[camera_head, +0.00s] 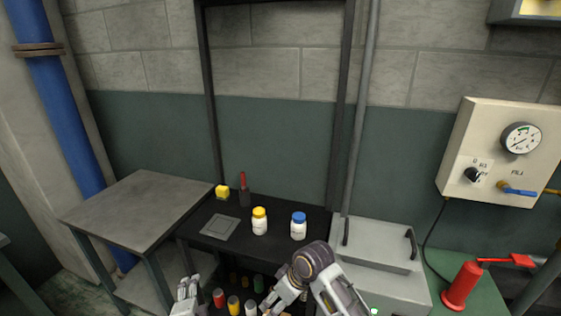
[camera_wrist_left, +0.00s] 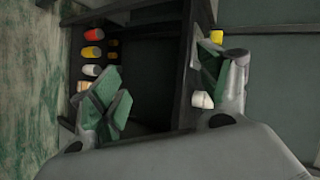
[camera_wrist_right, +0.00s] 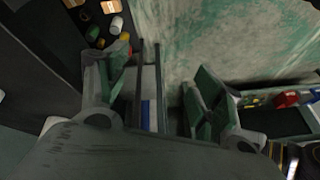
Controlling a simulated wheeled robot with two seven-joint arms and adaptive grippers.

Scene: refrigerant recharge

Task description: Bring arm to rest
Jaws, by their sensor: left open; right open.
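My left gripper (camera_head: 186,290) shows at the bottom edge of the head view, in front of the black shelf unit and low. Its green-padded fingers are apart and empty in the left wrist view (camera_wrist_left: 160,80).
The black bench (camera_head: 285,212) holds a yellow-capped bottle (camera_head: 260,221), a blue-capped bottle (camera_head: 298,226), a yellow block (camera_head: 222,192) and a red-handled tool (camera_head: 243,187). Several bottles stand below. A grey table (camera_head: 140,208) is left; a grey box (camera_head: 380,246), red cylinder (camera_head: 462,286) and gauge panel (camera_head: 490,160) are right.

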